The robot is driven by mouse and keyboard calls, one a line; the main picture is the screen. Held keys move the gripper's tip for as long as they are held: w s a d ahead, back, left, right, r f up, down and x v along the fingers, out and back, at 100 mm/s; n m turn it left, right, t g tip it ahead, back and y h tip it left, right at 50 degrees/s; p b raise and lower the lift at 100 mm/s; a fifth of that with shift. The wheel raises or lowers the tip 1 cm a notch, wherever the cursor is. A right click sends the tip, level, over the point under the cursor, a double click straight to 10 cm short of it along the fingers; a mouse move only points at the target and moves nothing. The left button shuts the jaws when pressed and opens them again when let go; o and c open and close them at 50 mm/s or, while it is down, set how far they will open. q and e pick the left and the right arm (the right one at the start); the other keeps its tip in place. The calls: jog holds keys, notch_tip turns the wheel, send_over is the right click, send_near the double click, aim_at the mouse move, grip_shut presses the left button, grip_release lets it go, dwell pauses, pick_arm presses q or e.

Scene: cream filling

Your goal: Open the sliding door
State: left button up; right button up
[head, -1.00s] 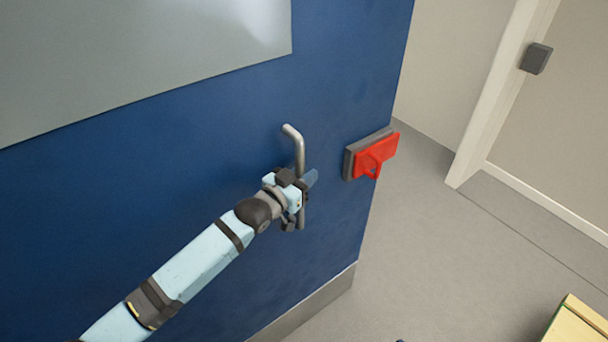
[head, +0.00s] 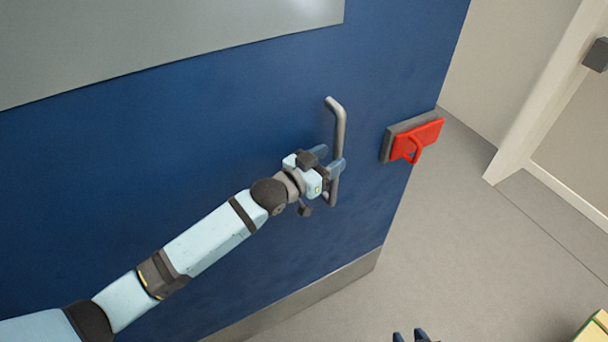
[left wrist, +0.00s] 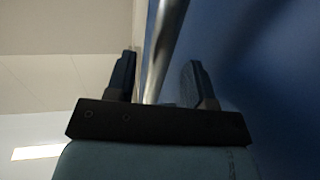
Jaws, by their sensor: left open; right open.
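The blue sliding door (head: 200,140) fills the left and middle of the head view. A grey metal bar handle (head: 338,125) stands on it near its right edge. My left gripper (head: 330,160) is at the handle's lower half with its fingers open. In the left wrist view the handle (left wrist: 163,50) runs between the two spread fingers of my left gripper (left wrist: 165,82); contact cannot be told. My right gripper (head: 411,336) shows only its fingertips at the bottom edge of the head view, apart from the door.
A red latch-like fitting (head: 416,140) on a grey block is at the door's right edge. Grey floor (head: 450,250) lies open to the right. A pale door frame (head: 540,95) stands at the right, and a wooden object (head: 596,328) is at the lower right corner.

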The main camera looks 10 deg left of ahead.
pick_arm(q)
jog(key=b+v, duration=0.1)
jog(key=v, duration=0.8)
jog(key=shift+s+a, duration=0.1)
jog(key=shift+s, duration=0.1)
